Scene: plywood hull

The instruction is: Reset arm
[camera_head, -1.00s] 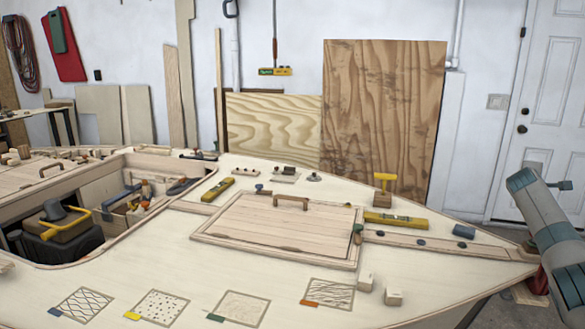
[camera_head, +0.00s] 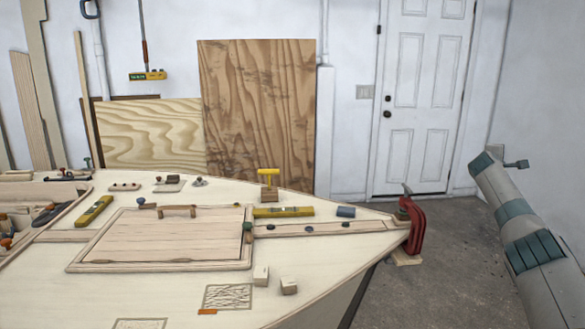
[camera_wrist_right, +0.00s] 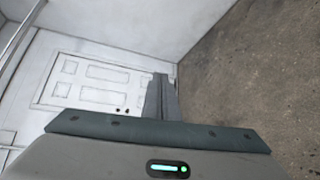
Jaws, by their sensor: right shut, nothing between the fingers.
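My right arm (camera_head: 525,230) comes in from the lower right in the head view, raised over the floor and clear of the hull. In the right wrist view my right gripper (camera_wrist_right: 163,98) shows its fingers together with nothing between them. It points toward the white door and the concrete floor, touching nothing. My left arm and gripper are in neither view.
The plywood hull (camera_head: 215,290) fills the left and middle, with a hatch lid (camera_head: 165,240), yellow levels and small wood blocks on it. A red clamp (camera_head: 416,228) sits at its tip. The floor (camera_head: 430,270) between hull and arm is bare. A white door (camera_head: 422,100) stands behind.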

